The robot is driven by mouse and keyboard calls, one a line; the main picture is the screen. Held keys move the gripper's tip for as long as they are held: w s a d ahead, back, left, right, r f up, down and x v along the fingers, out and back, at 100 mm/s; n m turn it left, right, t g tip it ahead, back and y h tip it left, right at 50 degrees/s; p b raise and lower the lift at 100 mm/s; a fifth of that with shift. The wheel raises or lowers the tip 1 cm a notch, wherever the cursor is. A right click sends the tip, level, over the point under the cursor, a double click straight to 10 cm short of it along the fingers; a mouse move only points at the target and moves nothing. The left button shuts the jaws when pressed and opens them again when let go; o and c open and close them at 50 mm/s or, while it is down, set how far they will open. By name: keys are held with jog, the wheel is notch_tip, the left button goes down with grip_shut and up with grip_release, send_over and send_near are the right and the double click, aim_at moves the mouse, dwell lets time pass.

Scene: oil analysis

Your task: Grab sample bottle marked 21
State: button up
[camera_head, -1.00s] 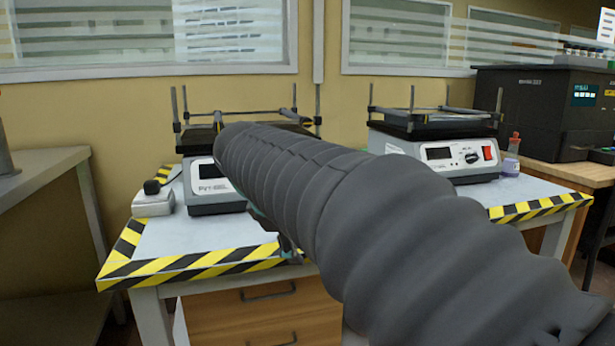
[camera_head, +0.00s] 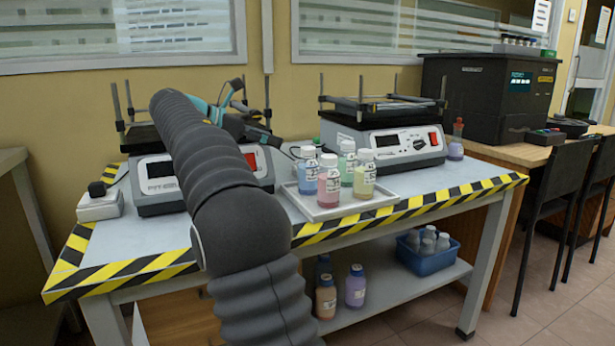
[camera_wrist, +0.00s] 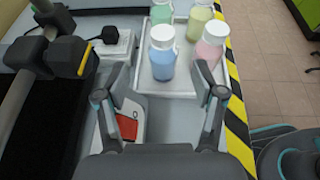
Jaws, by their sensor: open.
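Four-sided white tray (camera_head: 345,211) on the bench holds a blue bottle (camera_head: 307,172), a pink bottle (camera_head: 328,186), a green bottle (camera_head: 348,163) and a yellow bottle (camera_head: 364,176), all upright with white caps. Their labels are too small to read, so I cannot tell which is marked 21. In the wrist view, my gripper (camera_wrist: 161,78) is open and empty. The blue bottle (camera_wrist: 162,56) shows ahead between its fingers, and the pink bottle (camera_wrist: 209,50) is ahead of the right finger. The green bottle (camera_wrist: 162,12) and yellow bottle (camera_wrist: 199,18) are farther off.
One shaker (camera_head: 155,185) stands behind my arm, another (camera_head: 395,145) behind the tray. A white box with a black knob (camera_head: 98,205) sits at the left. Striped tape (camera_head: 440,200) marks the bench edge. More bottles (camera_head: 355,287) and a blue basket (camera_head: 425,257) are on the lower shelf.

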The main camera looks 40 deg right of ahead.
aim_at(308, 154)
jog(key=b+x, duration=0.1)
jog(key=x, duration=0.2)
jog(key=b+x, duration=0.1)
jog(key=x, duration=0.3)
jog(key=b+x, duration=0.1)
jog(key=x, duration=0.3)
jog(key=shift+s+a+f, duration=0.1)
jog(key=shift+s+f, duration=0.1)
jog(key=shift+f, duration=0.25)
jog(key=shift+d+f, duration=0.1)
jog(key=shift+d, duration=0.3)
grip_shut()
